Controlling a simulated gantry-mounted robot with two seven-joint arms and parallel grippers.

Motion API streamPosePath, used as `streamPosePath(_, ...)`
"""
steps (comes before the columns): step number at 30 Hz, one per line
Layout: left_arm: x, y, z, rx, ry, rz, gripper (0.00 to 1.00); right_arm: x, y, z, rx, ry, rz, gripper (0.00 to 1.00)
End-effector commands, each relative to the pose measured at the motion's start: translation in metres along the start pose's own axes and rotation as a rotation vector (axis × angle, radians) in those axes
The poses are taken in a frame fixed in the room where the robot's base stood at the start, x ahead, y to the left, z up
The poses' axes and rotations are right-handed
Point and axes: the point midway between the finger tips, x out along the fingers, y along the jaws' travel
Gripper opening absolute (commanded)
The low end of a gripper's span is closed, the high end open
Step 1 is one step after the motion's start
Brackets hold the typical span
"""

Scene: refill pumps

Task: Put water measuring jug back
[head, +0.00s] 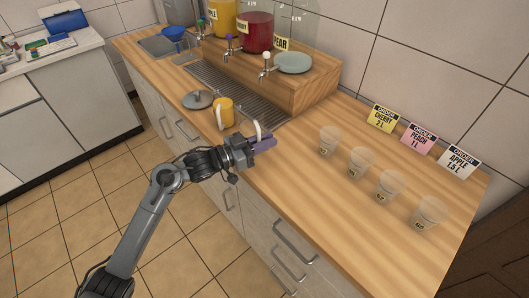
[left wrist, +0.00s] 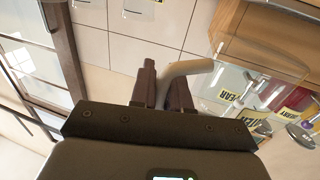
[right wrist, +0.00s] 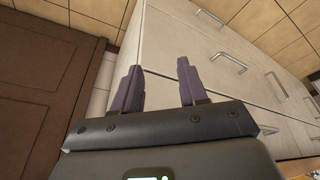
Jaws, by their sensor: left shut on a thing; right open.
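My left gripper (head: 264,143) is shut on the pale curved handle of the water measuring jug (head: 259,131), above the front part of the wooden counter. In the left wrist view the handle (left wrist: 188,68) passes between the fingers (left wrist: 162,88). The clear jug body seems to extend to the right there, but its outline is hard to make out. My right gripper (right wrist: 158,88) is open and empty in the right wrist view, in front of the white cabinet drawers. It is not in the head view.
An orange jug (head: 225,112) stands left of my left gripper by the drip grate (head: 232,92). Several clear cups (head: 361,162) and order cards (head: 418,138) stand on the right. Drink dispensers (head: 256,32) and a pale lid (head: 294,62) are on the raised wooden stand (head: 300,88).

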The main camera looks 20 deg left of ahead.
Motion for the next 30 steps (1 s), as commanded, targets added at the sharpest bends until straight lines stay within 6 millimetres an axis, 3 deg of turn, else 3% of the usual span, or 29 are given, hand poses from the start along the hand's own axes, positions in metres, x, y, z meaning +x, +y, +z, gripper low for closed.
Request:
streamPosePath(5, -0.001, -0.001, 0.008, -0.002, -0.001, 0.000, 0.00, 0.003, 0.001, 0.001, -0.003, 0.000, 0.003, 0.43)
streamPosePath(13, -0.001, -0.001, 0.040, -0.002, 0.000, 0.001, 0.00, 0.014, 0.002, 0.005, -0.007, -0.001, 0.006, 0.43)
streamPosePath(26, -0.001, -0.001, 0.044, -0.001, -0.001, 0.000, 0.00, 0.013, 0.001, 0.004, -0.005, -0.001, 0.004, 0.43)
streamPosePath(27, -0.001, -0.001, 0.045, -0.001, -0.001, 0.001, 0.17, 0.013, 0.001, 0.004, -0.004, -0.001, 0.004, 0.43)
streamPosePath(30, -0.001, -0.001, 0.045, -0.001, -0.001, 0.001, 0.33, 0.013, 0.001, 0.004, -0.002, -0.001, 0.003, 0.43)
